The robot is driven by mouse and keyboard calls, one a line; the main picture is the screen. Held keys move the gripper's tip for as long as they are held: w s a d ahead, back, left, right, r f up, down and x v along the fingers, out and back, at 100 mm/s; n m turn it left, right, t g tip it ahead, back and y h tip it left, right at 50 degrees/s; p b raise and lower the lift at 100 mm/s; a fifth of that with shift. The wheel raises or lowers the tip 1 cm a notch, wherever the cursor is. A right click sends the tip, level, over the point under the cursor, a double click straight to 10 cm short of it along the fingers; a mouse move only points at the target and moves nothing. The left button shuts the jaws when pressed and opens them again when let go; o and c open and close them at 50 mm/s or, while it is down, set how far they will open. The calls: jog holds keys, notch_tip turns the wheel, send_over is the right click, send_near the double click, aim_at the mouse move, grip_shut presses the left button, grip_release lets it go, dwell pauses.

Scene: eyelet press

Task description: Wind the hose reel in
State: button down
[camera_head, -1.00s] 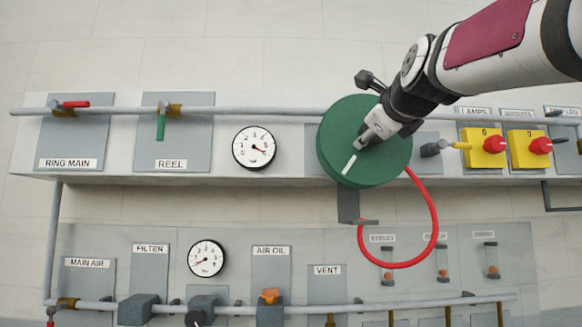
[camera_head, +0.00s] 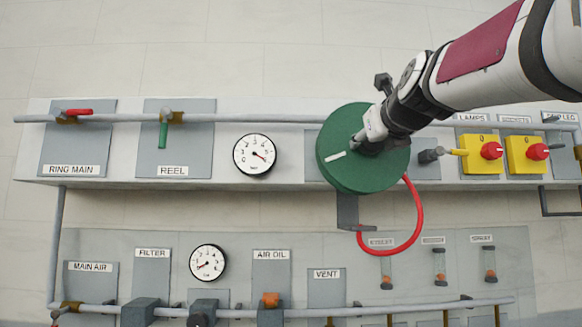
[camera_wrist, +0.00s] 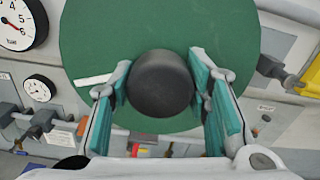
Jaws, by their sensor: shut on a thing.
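The green hose reel (camera_head: 350,174) is mounted at the middle right of the panel, with a white mark on its face. A red hose (camera_head: 418,215) hangs from its right side in a loop and curves back under the reel to a grey bracket (camera_head: 347,209). My gripper (camera_head: 362,143) is at the reel's face. In the wrist view my gripper (camera_wrist: 163,88) has its teal-padded fingers on both sides of a dark round knob (camera_wrist: 160,85) on the green disc. The far side of the reel is hidden.
A grey pipe (camera_head: 270,118) runs along the panel top, with a green-handled valve (camera_head: 163,133) over the REEL label and a red-handled one (camera_head: 78,112) left of it. A gauge (camera_head: 255,154) is left of the reel. Yellow switches (camera_head: 481,153) stand to the right.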

jog(key=shift+f, duration=0.15)
jog(key=c, duration=0.9)
grip_release()
jog(key=shift+o, duration=0.2)
jog(key=shift+s, duration=0.3)
jog(key=s, duration=1.1)
jog(key=shift+s, duration=0.2)
